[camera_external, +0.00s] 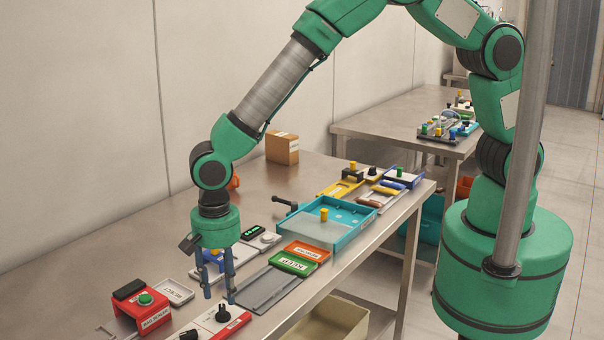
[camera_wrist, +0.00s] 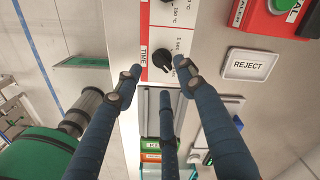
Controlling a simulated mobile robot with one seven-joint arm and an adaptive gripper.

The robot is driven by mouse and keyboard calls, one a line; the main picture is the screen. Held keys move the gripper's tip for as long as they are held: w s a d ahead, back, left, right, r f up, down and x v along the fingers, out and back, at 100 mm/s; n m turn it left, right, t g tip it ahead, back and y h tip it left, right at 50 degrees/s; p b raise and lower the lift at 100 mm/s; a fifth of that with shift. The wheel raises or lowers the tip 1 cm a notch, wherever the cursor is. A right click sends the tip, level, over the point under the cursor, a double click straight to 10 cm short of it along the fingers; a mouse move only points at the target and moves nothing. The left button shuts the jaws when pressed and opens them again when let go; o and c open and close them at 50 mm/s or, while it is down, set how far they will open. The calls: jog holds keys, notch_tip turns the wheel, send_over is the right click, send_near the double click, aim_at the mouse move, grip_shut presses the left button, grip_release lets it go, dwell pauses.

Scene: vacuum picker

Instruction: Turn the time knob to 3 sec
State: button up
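The time knob (camera_wrist: 162,59) is black and sits on a white panel (camera_wrist: 124,30) beside a red TIME label (camera_wrist: 143,58). Small "sec" markings are printed next to it, too small to read surely, and I cannot tell which one the knob points at. In the external view the knob (camera_external: 222,314) is just in front of and below my fingertips. My gripper (camera_external: 219,295) points down and is open and empty. In the wrist view its fingers (camera_wrist: 159,72) are spread, with two tips on either side of the knob; contact cannot be told.
A second black knob (camera_external: 188,335) with °C markings is on the same panel. A red box with a green button (camera_external: 145,299) and a REJECT plate (camera_wrist: 249,64) are close by. A grey rail tray (camera_external: 268,289) lies behind the panel, near green and orange labelled boxes (camera_external: 293,263).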

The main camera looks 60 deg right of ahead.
aim_at(224, 308)
notch_tip(224, 308, up, 7)
dwell(0.3)
dwell(0.4)
jog(key=w+d+r+n+t+y+b, duration=0.1)
jog(key=d+r+n, duration=0.1)
jog(key=d+r, duration=1.1)
jog(key=w+d+r+n+t+b, duration=0.1)
jog(key=w+d+r+n+t, duration=0.1)
jog(key=d+r, duration=1.2)
jog(key=s+d+n+t+b, duration=0.1)
jog(key=s+d+n, duration=0.1)
jog(key=s+d, duration=0.7)
jog(key=s+d+n+t+h, duration=0.1)
jog(key=s+d+n, duration=0.1)
jog(key=s+d, duration=0.7)
jog(key=d, duration=0.8)
jog(key=shift+s+d+n+t+b, duration=0.25)
jog(key=shift+s+n+t+b, duration=0.05)
jog(key=shift+s+b, duration=0.1)
